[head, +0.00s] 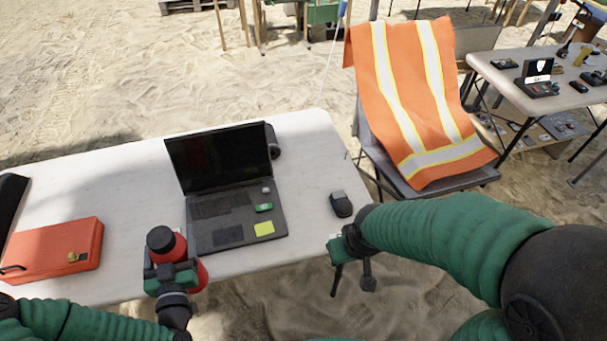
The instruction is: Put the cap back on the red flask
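The red flask (178,248) stands roughly upright at the table's front edge, left of the laptop. A black round piece (160,239) sits at its top; I cannot tell whether this is the cap or the neck. My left gripper (172,279) is around the flask's body and appears shut on it, covering its middle. My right gripper (351,280) is off the table's front right edge, fingers pointing down and apart, with nothing seen between them. No separate cap can be made out.
On the white table (315,160) are an open laptop (230,185), a mouse (341,204), a red case (55,252) and a black object (272,140) behind the laptop. A chair with an orange vest (413,85) stands right. The table's right end is mostly clear.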

